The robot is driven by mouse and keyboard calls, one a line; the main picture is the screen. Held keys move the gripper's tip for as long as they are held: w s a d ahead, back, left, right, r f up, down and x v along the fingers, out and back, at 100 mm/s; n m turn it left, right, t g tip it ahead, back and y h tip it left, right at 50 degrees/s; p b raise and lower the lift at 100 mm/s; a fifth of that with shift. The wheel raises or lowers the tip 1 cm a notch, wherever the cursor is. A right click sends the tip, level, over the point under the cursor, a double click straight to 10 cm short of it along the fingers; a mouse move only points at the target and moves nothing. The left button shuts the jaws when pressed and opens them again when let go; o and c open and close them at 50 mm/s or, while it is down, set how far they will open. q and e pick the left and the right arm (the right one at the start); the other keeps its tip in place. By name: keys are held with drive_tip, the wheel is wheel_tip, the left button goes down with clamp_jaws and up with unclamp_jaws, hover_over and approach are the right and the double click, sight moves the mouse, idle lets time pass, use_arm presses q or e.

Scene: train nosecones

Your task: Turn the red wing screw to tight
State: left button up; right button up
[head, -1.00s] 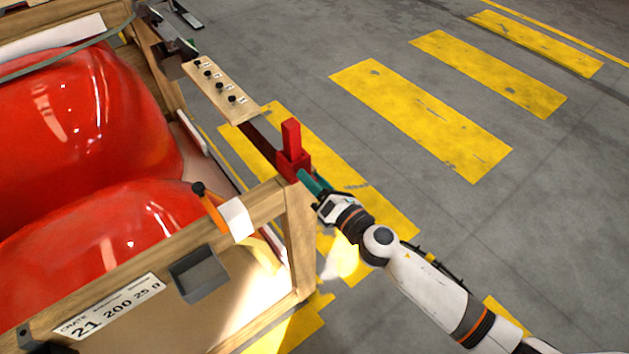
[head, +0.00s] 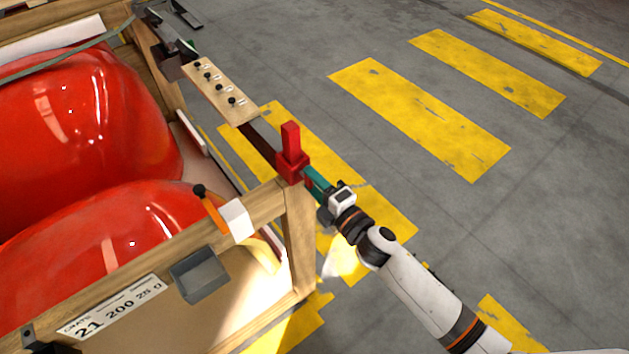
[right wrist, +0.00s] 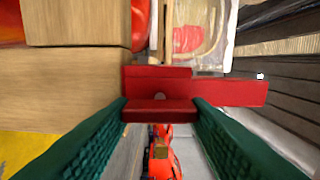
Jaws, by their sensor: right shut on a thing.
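The red wing screw (right wrist: 160,112) sits between the green fingertips of my right gripper (right wrist: 160,110) in the right wrist view. The gripper is shut on it. Behind it is a red clamp-like block (right wrist: 150,78) with a bar reaching to the right. In the head view this red block (head: 291,165) sits at the crate's corner post, with its bar standing upright. My right gripper (head: 312,178) reaches it from the lower right and hides the screw there. I cannot tell how tight the screw is. My left gripper is not in view.
The wooden crate (head: 298,240) holds large glossy red nosecones (head: 70,120). A wooden board with black knobs (head: 220,90) runs along its side. An orange-handled item (head: 212,210) and a grey box (head: 200,275) are on the near side. The floor at right is clear.

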idle(0.6)
drive_tip(key=o, duration=1)
drive_tip(key=shift+b+v, duration=1.4)
drive_tip(key=shift+v, duration=4.65)
drive_tip(key=shift+f, duration=0.1)
